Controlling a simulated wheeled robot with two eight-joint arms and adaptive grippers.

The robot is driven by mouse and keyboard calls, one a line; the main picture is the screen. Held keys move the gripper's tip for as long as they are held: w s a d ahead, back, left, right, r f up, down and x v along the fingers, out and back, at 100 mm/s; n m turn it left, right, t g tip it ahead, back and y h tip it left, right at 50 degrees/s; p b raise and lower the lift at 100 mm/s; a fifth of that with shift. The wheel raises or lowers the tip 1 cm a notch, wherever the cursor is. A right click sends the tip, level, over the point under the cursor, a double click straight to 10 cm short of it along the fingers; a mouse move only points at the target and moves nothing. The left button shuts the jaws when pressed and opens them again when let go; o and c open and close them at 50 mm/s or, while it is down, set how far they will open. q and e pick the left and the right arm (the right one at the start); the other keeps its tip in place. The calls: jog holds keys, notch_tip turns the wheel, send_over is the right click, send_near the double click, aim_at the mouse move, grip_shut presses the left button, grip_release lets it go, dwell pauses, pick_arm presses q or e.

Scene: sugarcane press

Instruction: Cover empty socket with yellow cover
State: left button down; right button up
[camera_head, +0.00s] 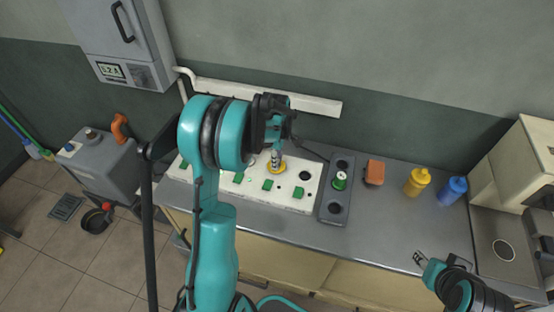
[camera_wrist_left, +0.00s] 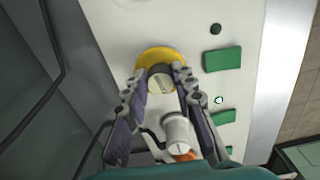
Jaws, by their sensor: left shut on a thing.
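My left gripper (camera_head: 275,153) is shut on the grey knob of the round yellow cover (camera_head: 278,169). The left wrist view shows the fingertips (camera_wrist_left: 160,80) around this knob, with the yellow disc (camera_wrist_left: 158,52) beyond it. The cover is on or just above the white panel (camera_head: 292,203); I cannot tell if it touches. The panel has several green blocks (camera_head: 268,185), and a dark round socket (camera_head: 305,176) shows right of the cover. Whatever lies under the cover is hidden. My right gripper (camera_head: 420,258) is at the lower right, apart from these things; its jaw opening is unclear.
A grey module (camera_head: 335,207) with a green round part (camera_head: 340,181) stands right of the panel. Farther right are an orange block (camera_head: 375,172), a yellow bottle (camera_head: 417,181) and a blue bottle (camera_head: 453,190). The grey counter (camera_head: 385,225) is clear in front of them.

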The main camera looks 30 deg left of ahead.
pick_arm(q)
jog(key=shift+f+b, duration=0.3)
jog(key=shift+f, duration=0.2)
jog(key=c, duration=1.5)
grip_release()
jog(key=shift+c, duration=0.2)
jog(key=shift+r, duration=0.15)
notch_tip(320, 180, up, 11)
jog(key=p, duration=0.7)
